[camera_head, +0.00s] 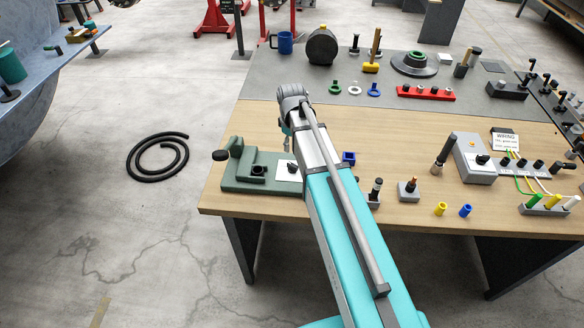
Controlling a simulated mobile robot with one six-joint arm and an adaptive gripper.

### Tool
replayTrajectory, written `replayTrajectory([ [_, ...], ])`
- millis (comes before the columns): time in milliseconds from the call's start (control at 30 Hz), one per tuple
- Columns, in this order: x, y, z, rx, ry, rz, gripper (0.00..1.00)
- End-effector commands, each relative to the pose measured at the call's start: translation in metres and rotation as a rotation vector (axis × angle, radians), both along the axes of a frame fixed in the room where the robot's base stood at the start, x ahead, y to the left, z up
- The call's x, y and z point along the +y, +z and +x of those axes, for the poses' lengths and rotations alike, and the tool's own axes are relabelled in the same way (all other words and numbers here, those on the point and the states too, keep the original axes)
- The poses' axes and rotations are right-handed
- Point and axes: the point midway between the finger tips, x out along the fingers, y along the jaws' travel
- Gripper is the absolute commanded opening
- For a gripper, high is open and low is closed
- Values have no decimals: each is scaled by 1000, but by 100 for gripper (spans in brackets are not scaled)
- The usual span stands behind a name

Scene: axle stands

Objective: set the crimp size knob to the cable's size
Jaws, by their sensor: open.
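A grey control box (474,157) stands on the right of the bench with a small dark knob (482,160) on it. A green bench device (247,178) at the front left has a white plate (286,171) with a dark part on it, partly hidden by my arm. I cannot tell which of these is the crimp size knob. A white sign headed WIRING (505,138) stands behind the box; its smaller lines are unreadable. Green, yellow and white cables (524,167) run beside it. My gripper (287,145) is open, small in view, near the green device, apart from the grey box.
Yellow (440,209) and blue (465,211) sleeves lie near the front edge. A dark-handled tool (443,152) stands left of the grey box. A red socket rail (426,93) and a blue mug (284,42) are farther back.

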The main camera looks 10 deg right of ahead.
Motion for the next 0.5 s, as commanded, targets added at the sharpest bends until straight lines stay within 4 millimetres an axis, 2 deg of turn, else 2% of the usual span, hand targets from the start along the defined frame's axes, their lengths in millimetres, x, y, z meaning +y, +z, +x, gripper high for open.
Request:
replayTrajectory([
  [33,0,-8,0,0,0,0,57],
  [500,1,-43,0,0,1,0,57],
])
